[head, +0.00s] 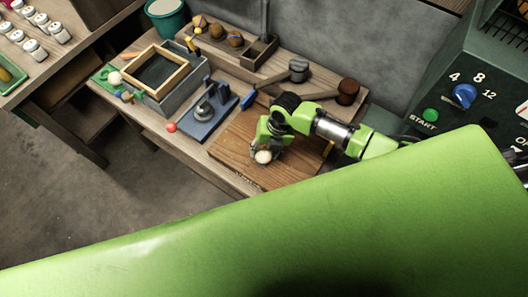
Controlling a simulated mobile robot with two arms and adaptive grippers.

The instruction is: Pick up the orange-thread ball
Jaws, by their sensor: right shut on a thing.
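My right gripper (265,151) is low over the wooden board on the bench, its fingers shut on a pale, whitish ball (263,157). The fingers hide part of this ball, and I cannot make out any thread colour on it. Brown balls (235,39) with coloured bands sit in a wooden rack at the back of the bench. The bands are too small to tell which is orange. My left gripper is not in view.
The wooden board (228,148) lies under my right gripper. A blue press-like stand (218,116), a red knob (171,127) and a framed box (157,77) are to its left. A control panel (461,98) stands at right. My green body part covers the foreground.

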